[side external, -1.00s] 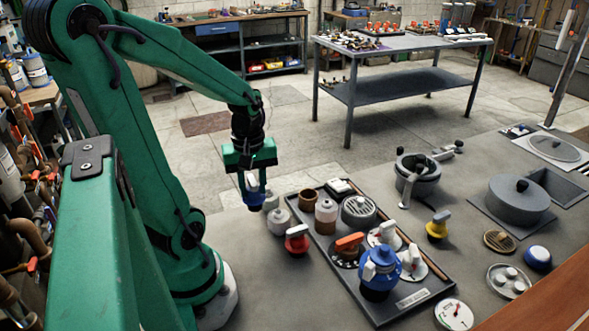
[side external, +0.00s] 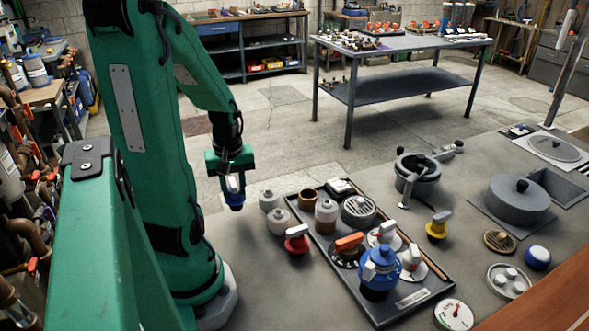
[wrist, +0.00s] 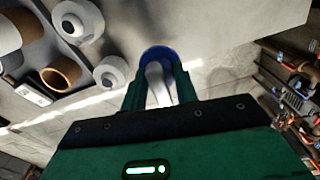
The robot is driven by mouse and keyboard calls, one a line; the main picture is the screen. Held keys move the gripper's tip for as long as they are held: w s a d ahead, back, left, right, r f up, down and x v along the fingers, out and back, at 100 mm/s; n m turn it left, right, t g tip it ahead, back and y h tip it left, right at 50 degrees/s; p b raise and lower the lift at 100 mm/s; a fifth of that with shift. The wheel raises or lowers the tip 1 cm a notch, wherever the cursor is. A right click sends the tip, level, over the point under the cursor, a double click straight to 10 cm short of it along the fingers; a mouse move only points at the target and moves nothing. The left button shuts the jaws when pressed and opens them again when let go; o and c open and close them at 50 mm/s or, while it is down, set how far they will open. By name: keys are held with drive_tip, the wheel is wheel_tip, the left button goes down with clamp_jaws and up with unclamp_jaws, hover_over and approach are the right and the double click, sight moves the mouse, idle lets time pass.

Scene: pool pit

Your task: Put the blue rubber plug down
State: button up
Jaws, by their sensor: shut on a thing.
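The blue rubber plug (side external: 236,203), with a pale handle, hangs in my gripper (side external: 233,180). My gripper is shut on the handle, and the blue end points down. The plug is in the air near the left end of the grey worktop (side external: 270,285); its exact height above the surface is hard to tell. In the wrist view, the plug's blue round end (wrist: 158,54) shows beyond the fingers of my gripper (wrist: 160,92), over a pale grey surface. The fingers partly hide the plug.
A dark tray (side external: 403,313) holds several fittings, among them a larger blue one (side external: 379,272). Pale knobbed weights (side external: 278,222) and a red plug (side external: 297,240) stand left of it. A yellow plug (side external: 437,226) stands to its right. The worktop's front left is bare.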

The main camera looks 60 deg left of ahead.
sight(235, 199)
drive_tip(key=shift+f, duration=2)
drive_tip(key=shift+f, duration=0.1)
drive_tip(key=o, duration=1)
drive_tip(key=shift+d+r, duration=0.15)
drive_tip(key=shift+r, duration=6)
